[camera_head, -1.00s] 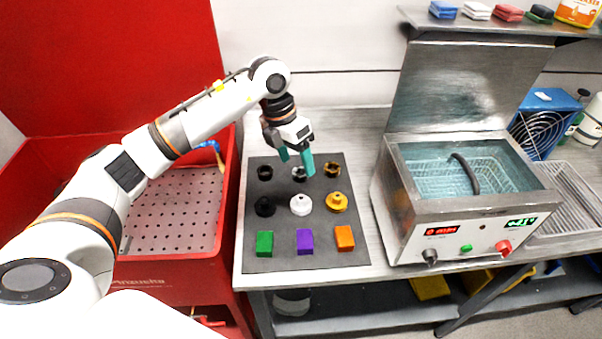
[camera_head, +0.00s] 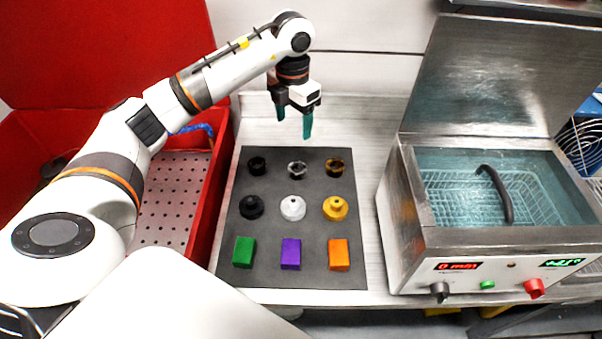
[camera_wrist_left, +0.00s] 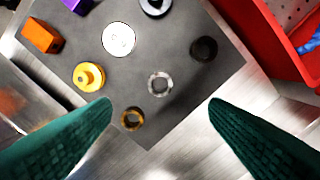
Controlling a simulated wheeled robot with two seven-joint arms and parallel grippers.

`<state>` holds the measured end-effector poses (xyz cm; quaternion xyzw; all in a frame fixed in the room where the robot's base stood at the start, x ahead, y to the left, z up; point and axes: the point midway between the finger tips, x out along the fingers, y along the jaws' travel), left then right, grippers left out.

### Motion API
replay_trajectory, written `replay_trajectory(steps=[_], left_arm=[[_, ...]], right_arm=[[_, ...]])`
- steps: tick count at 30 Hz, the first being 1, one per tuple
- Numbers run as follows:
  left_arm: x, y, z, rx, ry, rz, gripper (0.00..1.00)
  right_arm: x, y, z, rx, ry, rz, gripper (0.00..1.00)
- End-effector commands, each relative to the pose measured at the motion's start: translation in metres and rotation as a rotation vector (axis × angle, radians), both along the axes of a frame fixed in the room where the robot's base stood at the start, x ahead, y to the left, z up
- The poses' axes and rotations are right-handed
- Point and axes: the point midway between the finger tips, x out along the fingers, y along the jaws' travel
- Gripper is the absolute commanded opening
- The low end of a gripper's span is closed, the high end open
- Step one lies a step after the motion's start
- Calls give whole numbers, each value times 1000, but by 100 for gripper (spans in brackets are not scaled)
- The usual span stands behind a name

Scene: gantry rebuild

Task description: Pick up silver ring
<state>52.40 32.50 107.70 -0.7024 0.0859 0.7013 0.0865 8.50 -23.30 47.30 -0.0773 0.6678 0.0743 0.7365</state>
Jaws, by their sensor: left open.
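The silver ring (camera_head: 297,169) lies on the dark grey mat (camera_head: 355,270), in the middle of the back row, between a black ring (camera_head: 257,165) and a gold ring (camera_head: 335,168). In the left wrist view the silver ring (camera_wrist_left: 160,83) lies ahead of the fingertips, between them from side to side. My left gripper (camera_head: 294,128) is open and empty, above the table just behind the mat's back edge. Its two green fingers stand wide apart in the left wrist view (camera_wrist_left: 161,104). My right gripper is not in view.
Black, white (camera_head: 292,207) and yellow (camera_head: 335,208) knobbed pieces form the middle row. Green, purple (camera_head: 291,253) and orange blocks form the front row. An open ultrasonic bath (camera_head: 400,245) stands right of the mat, a red basin (camera_head: 205,215) left.

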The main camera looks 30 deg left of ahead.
Motion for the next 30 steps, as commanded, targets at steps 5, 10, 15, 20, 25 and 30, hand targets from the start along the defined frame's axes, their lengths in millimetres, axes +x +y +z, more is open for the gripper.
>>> replay_trajectory(steps=[5,10,15,20,25,30], left_arm=[[0,0,-29,0,-1,0,69],[0,0,-43,-1,0,0,69],[-1,0,-66,-1,5,0,69],[0,0,-92,0,4,0,69],[1,0,-106,-1,1,0,69],[3,-2,-123,-1,4,1,69]], right_arm=[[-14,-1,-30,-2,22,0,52],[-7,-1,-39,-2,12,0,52],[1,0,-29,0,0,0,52],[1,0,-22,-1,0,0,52],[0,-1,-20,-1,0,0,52],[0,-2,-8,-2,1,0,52]])
